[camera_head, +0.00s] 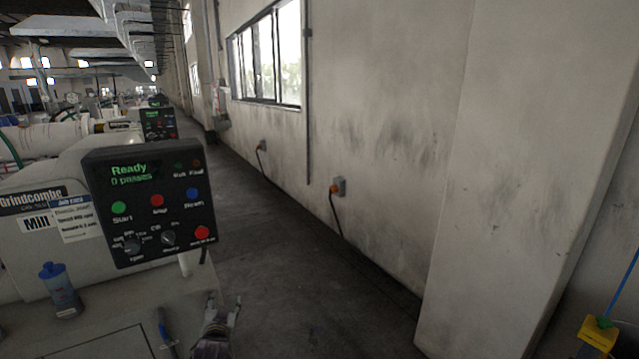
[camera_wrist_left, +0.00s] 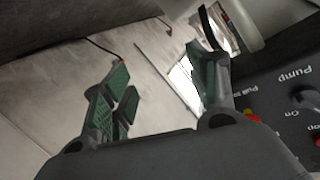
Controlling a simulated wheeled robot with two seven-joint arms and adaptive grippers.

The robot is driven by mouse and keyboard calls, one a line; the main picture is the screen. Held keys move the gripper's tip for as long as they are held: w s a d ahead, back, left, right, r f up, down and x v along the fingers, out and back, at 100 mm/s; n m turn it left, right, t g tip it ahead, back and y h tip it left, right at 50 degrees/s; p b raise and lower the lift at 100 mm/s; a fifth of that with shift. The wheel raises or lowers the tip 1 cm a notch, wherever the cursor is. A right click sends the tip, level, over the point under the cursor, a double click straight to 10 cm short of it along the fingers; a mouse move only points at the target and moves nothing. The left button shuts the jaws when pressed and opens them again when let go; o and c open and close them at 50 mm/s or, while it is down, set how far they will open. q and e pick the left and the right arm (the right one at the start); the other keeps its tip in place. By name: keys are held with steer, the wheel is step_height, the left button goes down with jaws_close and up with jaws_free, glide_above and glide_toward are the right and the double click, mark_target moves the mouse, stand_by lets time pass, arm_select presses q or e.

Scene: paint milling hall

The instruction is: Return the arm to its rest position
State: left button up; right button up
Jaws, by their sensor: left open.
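My left gripper (camera_head: 224,302) is low in the head view, just right of the mill's front table edge and below the black control panel (camera_head: 152,205). Its two fingers are spread and nothing is between them. The left wrist view shows the same open gripper (camera_wrist_left: 160,85) with green finger pads. The control panel's knob and red button (camera_wrist_left: 317,139) show at the right of that view. The panel display reads "Ready" and "0 passes". My right gripper is not in view.
A blue-capped bottle (camera_head: 61,291) and a blue pen-like item (camera_head: 165,328) are on the mill's table (camera_head: 100,318). A pale wall column (camera_head: 520,170) stands at right. A yellow object (camera_head: 598,334) with a blue rod is at lower right. The floor aisle (camera_head: 290,260) is clear.

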arm_select(q)
steer(key=s+d+f+g+h, duration=0.1)
steer(key=s+d+f, duration=0.1)
steer(key=f, duration=0.5)
steer(key=s+d+f+g+h, duration=0.1)
steer(key=s+d+f, duration=0.1)
steer(key=f, duration=0.6)
steer(key=s+d+f+g+h, duration=0.1)
steer(key=s+d+f, duration=0.15)
steer(key=f, duration=0.45)
steer(key=s+d+f+n+g, duration=0.1)
steer(key=s+f+g, duration=0.1)
steer(key=s+f, duration=0.6)
steer(key=s+d+f+g, duration=0.1)
steer(key=s+f+g, duration=0.1)
steer(key=s+f, duration=0.6)
steer(key=s+a+f+g, duration=0.3)
steer(key=s+f+g, duration=0.1)
steer(key=s+f, duration=1.15)
steer(key=s+a+f+g, duration=0.1)
steer(key=s+a, duration=0.2)
steer(key=s, duration=0.9)
steer(key=s+a+f+m+g, duration=0.1)
steer(key=s+a+f, duration=0.1)
steer(key=s, duration=0.9)
steer(key=shift+s+a+g, duration=0.35)
steer(key=shift+a+g, duration=0.05)
steer(key=shift+a, duration=0.15)
